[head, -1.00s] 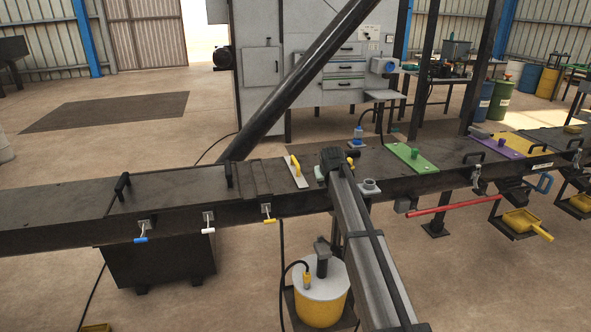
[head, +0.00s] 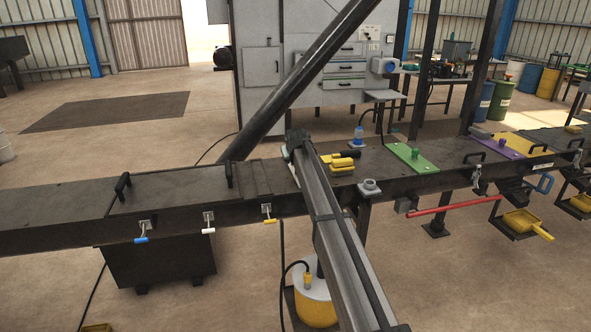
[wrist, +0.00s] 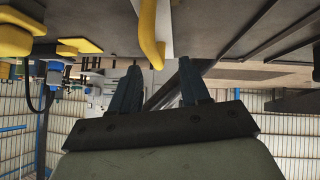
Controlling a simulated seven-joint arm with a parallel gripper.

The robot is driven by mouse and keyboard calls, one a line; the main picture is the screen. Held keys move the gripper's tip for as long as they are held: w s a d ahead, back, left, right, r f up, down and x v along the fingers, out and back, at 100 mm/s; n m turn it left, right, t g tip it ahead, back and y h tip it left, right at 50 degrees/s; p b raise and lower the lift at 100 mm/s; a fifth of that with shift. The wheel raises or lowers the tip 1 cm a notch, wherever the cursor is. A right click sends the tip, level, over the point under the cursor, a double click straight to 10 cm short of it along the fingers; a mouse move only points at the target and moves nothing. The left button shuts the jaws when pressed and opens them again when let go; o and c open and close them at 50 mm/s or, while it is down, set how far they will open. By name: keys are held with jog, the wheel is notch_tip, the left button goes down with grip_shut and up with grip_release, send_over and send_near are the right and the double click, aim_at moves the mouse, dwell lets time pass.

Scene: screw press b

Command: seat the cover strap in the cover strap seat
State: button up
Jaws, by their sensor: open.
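In the head view my gripper's fingers are hidden behind the wrist. I cannot identify the cover strap seat for certain; raised dark strips (head: 251,178) lie left of my wrist on the bench.
A grey fitting (head: 370,187) and a green plate (head: 412,157) are further right. A dark cover with two handles (head: 172,190) lies left. A dark diagonal post (head: 300,82) rises behind the bench.

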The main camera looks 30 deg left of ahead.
jog(key=shift+w+d+x, duration=0.1)
jog(key=shift+x, duration=1.4)
jog(key=shift+w+d+x, duration=0.1)
jog(key=shift+w+x, duration=0.05)
jog(key=shift+x, duration=1.35)
jog(key=shift+r, duration=0.1)
jog(key=shift+c, duration=0.3)
grip_shut()
